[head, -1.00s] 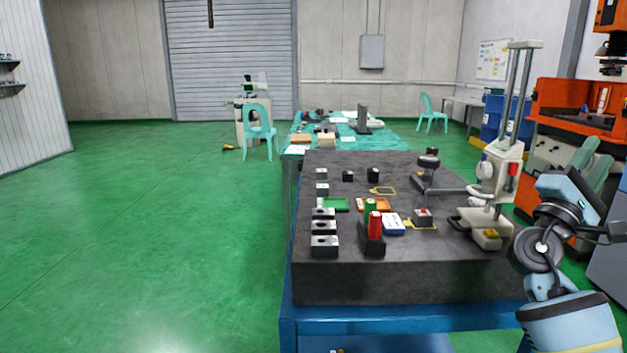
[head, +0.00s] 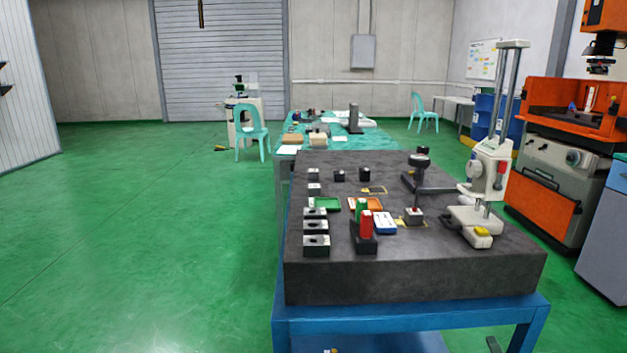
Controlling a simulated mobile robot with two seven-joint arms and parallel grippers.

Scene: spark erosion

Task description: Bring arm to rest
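Neither of my grippers shows in the head view now. No part of either arm is clearly in view, apart from a small dark piece at the bottom edge right of centre that I cannot identify. What the grippers hold, if anything, is hidden.
A dark granite plate (head: 410,268) on a blue stand (head: 400,318) is ahead, right of centre. It bears a height gauge (head: 486,165), several grey blocks (head: 316,240), and red and green cylinders (head: 366,224). An orange machine (head: 572,110) stands at right. The green floor (head: 140,240) at left is clear.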

